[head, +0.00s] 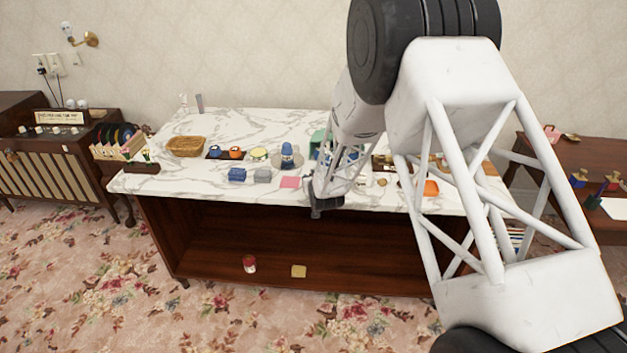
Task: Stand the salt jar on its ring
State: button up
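My gripper (316,208) is a small dark shape at the front edge of the marble-topped counter (215,188). Its fingers are too small to tell whether they are open or shut, or whether they hold anything. I cannot make out for sure which thing is the salt jar, or where its ring is. A small red-and-white jar (250,265) stands on the brown lower shelf (215,250). A blue rounded thing (287,153) stands upright on a grey round base on the counter. My arm hides part of the counter's right half.
On the counter are a wicker basket (186,146), a blue block (237,174), a grey block (262,175), a pink square (289,182) and an orange dish (431,188). A yellowish block (299,271) lies on the lower shelf.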

jog(key=shift+f, duration=0.2)
jog(key=o, duration=0.9)
jog(key=shift+o, duration=0.2)
jog(key=shift+v, duration=3.9)
